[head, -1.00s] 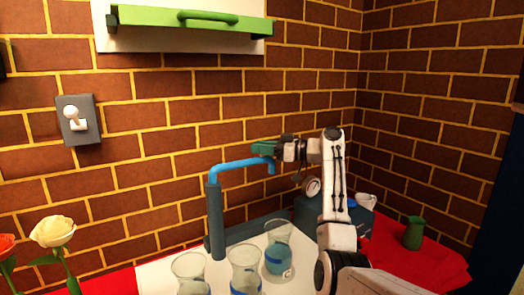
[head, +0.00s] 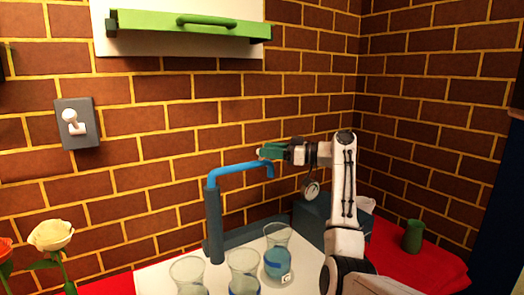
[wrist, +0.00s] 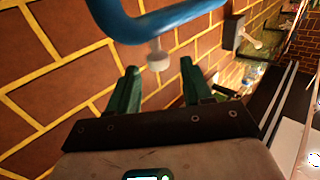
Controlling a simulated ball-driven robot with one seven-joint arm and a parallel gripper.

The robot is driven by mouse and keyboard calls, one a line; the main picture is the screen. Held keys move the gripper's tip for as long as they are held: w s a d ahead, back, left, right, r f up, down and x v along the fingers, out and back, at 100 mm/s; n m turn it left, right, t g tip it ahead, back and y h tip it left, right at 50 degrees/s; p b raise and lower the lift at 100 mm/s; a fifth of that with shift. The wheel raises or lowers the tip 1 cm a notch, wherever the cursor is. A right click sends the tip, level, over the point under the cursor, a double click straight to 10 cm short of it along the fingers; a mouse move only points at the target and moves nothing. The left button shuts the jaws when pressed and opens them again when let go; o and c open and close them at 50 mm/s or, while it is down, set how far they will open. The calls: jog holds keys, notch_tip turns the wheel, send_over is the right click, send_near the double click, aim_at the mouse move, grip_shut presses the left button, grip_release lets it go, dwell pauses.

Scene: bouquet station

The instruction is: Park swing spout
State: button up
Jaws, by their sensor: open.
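The swing spout is a blue pipe (head: 238,169) on a dark upright post (head: 214,228). Its arm reaches right and its end bends down, above and near the right glass vase. My gripper (head: 263,153) is at the outer end of the spout in the head view. In the wrist view the green fingers of my gripper (wrist: 159,75) are apart with nothing gripped. There the blue pipe (wrist: 180,28) crosses above the fingertips, and its pale nozzle (wrist: 158,56) appears in line with the gap. I cannot tell the exact depth between them.
A dark box (head: 312,218) and green vase (head: 413,236) are to the right. Roses (head: 50,236) stand at left.

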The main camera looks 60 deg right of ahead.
jog(key=s+d, duration=0.1)
jog(key=s, duration=0.6)
jog(key=shift+s+d, duration=0.15)
jog(key=shift+d, duration=0.05)
jog(key=shift+r, duration=0.15)
